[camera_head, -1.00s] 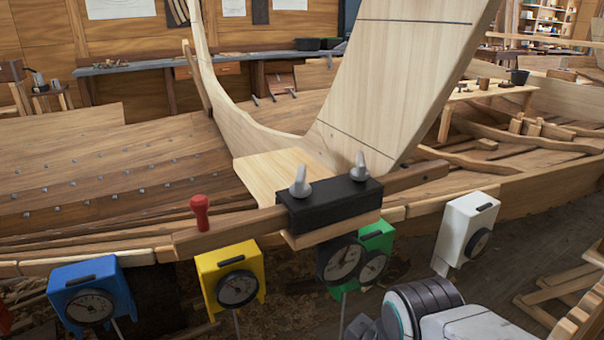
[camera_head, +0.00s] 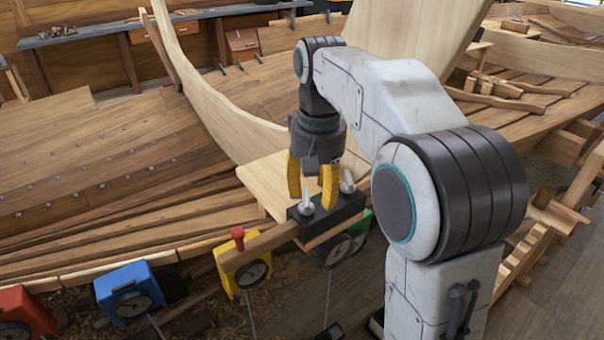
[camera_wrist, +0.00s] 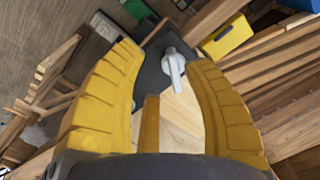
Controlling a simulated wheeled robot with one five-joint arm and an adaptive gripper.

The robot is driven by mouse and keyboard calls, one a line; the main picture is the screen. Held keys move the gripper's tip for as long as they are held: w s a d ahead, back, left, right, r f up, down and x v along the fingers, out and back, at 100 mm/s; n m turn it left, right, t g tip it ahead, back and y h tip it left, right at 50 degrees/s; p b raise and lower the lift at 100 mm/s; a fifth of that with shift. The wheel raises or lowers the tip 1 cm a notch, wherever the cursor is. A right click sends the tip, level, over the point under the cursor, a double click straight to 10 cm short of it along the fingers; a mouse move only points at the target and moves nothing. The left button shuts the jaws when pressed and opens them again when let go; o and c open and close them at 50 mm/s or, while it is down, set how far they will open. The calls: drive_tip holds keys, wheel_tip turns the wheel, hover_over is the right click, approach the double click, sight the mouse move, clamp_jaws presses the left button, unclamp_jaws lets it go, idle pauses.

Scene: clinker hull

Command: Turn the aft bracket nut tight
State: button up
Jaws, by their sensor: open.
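The black bracket block (camera_head: 348,207) sits across a wooden beam at the hull's edge, with two pale grey wing nuts on top. The left nut (camera_head: 306,206) appears between my gripper's fingertips in the head view; the right nut (camera_head: 347,184) stands just right of the right finger. I cannot tell which is the aft one. My gripper (camera_head: 312,200) points down with yellow fingers spread, nothing held. In the wrist view one nut (camera_wrist: 175,66) on the black block (camera_wrist: 152,73) shows between the open fingertips (camera_wrist: 168,62), with its lever turned towards me. Contact is not visible.
A red knob (camera_head: 238,238) stands on the beam left of the bracket. A tall pale plank (camera_head: 410,30) rises behind the bracket.

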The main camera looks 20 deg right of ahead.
drive_tip(key=shift+m, duration=0.3)
drive_tip(key=w+r+p, duration=0.2)
drive_tip(key=w+r, duration=0.1)
drive_tip(key=shift+a, duration=0.1)
drive_tip(key=shift+w+f+b, duration=0.15)
drive_tip(key=shift+f+b, duration=0.25)
drive_tip(key=shift+f, duration=3.15)
drive_tip(key=shift+o, duration=0.2)
clamp_jaws()
